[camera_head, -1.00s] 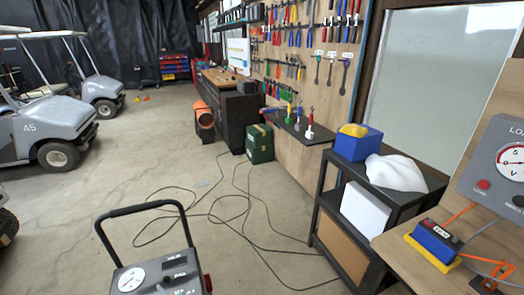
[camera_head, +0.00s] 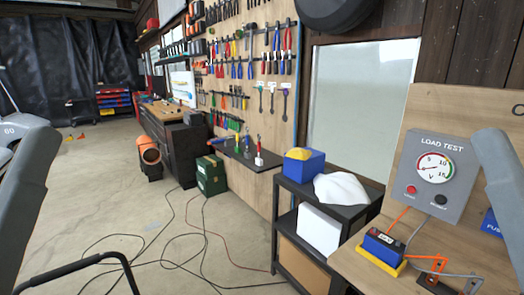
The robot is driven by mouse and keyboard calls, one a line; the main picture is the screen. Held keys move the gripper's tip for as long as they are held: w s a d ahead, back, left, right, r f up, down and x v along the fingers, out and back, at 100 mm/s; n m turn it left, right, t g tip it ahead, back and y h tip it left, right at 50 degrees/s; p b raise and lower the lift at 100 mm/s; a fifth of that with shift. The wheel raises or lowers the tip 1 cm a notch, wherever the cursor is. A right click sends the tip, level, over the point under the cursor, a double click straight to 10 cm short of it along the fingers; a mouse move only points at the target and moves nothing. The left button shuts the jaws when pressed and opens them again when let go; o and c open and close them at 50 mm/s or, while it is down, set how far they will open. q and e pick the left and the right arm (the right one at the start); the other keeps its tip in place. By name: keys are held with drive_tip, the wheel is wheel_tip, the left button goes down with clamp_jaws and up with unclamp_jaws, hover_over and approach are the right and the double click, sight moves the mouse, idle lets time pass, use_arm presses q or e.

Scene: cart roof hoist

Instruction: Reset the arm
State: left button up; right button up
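A grey arm link of mine (camera_head: 32,195) rises at the left edge of the head view. A second grey arm link of mine (camera_head: 503,190) rises at the right edge and covers part of the wooden workbench. Neither gripper shows in the picture, so what the fingers are doing is hidden.
At right, a load tester (camera_head: 436,176) and a blue battery (camera_head: 383,246) with orange cables stand on a wooden bench (camera_head: 350,262). A black shelf cart (camera_head: 296,190) holds a blue bin (camera_head: 303,166) and white cloth (camera_head: 340,187). Cables (camera_head: 190,235) lie across open floor. A black handle (camera_head: 90,262) stands front left.

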use_arm(q)
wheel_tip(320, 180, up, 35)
drive_tip(key=p, duration=3.5)
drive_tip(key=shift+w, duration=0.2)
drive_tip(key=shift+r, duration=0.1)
